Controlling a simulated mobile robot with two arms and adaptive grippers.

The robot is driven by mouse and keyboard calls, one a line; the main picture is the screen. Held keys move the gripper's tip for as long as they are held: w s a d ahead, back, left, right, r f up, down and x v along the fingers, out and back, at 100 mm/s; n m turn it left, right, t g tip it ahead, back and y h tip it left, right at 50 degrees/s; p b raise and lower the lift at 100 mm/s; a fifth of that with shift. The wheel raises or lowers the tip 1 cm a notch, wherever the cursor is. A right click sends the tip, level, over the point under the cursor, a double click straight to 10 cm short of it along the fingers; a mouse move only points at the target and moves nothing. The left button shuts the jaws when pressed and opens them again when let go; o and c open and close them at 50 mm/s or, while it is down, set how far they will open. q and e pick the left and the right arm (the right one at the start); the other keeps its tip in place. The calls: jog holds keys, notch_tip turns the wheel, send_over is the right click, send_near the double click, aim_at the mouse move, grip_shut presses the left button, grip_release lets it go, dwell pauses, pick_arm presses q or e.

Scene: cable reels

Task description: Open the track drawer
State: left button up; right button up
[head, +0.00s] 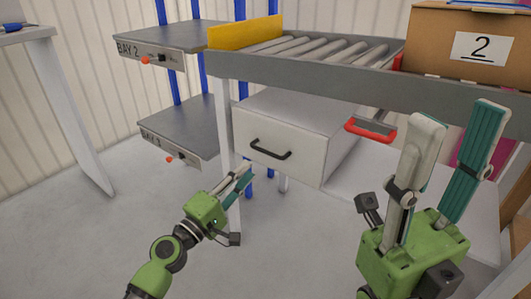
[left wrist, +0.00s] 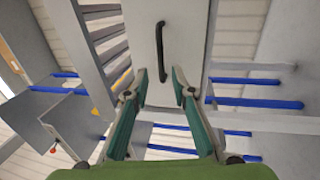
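The drawer (head: 285,132) is a pale grey box under the roller conveyor, with a black bar handle (head: 270,149) across its front. The drawer's front also shows in the left wrist view (left wrist: 185,40), with the handle (left wrist: 161,52) above and between the fingertips. My left gripper (head: 245,174) is below and left of the handle, apart from it in the head view. My right gripper (head: 460,112) is raised at the right, fingers apart and empty.
The roller conveyor (head: 300,75) has a yellow end plate (head: 245,32) and carries a cardboard box (head: 465,45) marked 2. Shelves labelled BAY 2 (head: 128,49) and BAY 3 (head: 150,137) stand at left. A red-handled item (head: 371,130) hangs right of the drawer. Floor at left is clear.

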aim_at(266, 152)
pick_arm(q)
jog(key=b+x, duration=0.1)
jog(key=x, duration=0.8)
jog(key=shift+w+d, duration=0.2)
jog(key=shift+w, duration=0.1)
grip_shut()
